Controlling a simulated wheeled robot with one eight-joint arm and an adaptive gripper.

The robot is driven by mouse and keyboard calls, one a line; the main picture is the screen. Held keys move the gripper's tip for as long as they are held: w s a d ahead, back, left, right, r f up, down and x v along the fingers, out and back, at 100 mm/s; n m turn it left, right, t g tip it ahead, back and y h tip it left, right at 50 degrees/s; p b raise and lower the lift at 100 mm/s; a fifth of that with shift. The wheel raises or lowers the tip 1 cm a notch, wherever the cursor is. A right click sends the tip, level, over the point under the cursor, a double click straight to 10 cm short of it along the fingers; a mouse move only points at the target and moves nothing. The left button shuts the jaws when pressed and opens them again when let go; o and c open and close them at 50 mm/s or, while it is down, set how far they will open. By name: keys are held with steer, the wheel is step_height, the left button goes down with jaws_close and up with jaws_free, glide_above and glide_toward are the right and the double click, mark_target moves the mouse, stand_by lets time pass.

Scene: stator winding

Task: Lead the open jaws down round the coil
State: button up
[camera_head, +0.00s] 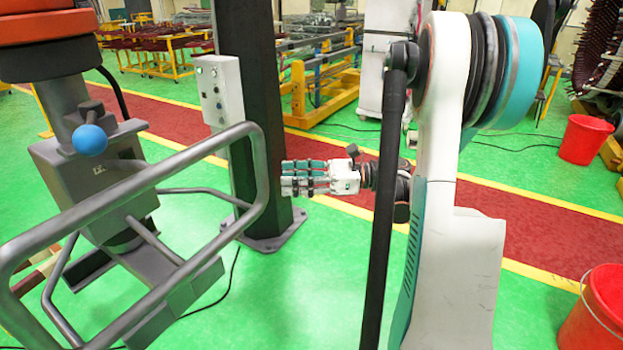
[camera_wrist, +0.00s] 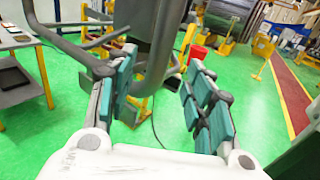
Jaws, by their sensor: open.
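My gripper (camera_head: 302,178) is in the middle of the head view, fingers pointing left, in front of a dark column. In the wrist view my gripper (camera_wrist: 163,72) has its teal-padded fingers spread apart, with nothing held between them. I cannot pick out a coil between or beside the jaws in either view. A grey bent-tube frame (camera_head: 262,190) stands left of the gripper in the head view. A tube of this kind (camera_wrist: 168,45) shows beyond the gap between the fingers in the wrist view; I cannot judge how far away it is.
The dark column (camera_head: 248,100) carries a grey control box (camera_head: 219,90). A blue ball knob (camera_head: 90,140) is on the machine at left. Red buckets (camera_head: 586,139) stand at right. Yellow racks (camera_head: 320,90) stand behind. Green floor is open below the gripper.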

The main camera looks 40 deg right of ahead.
mark_target(262, 179)
steer(key=x, duration=0.7)
steer(key=shift+w+a, duration=0.2)
steer(key=shift+a, duration=0.05)
jaws_close()
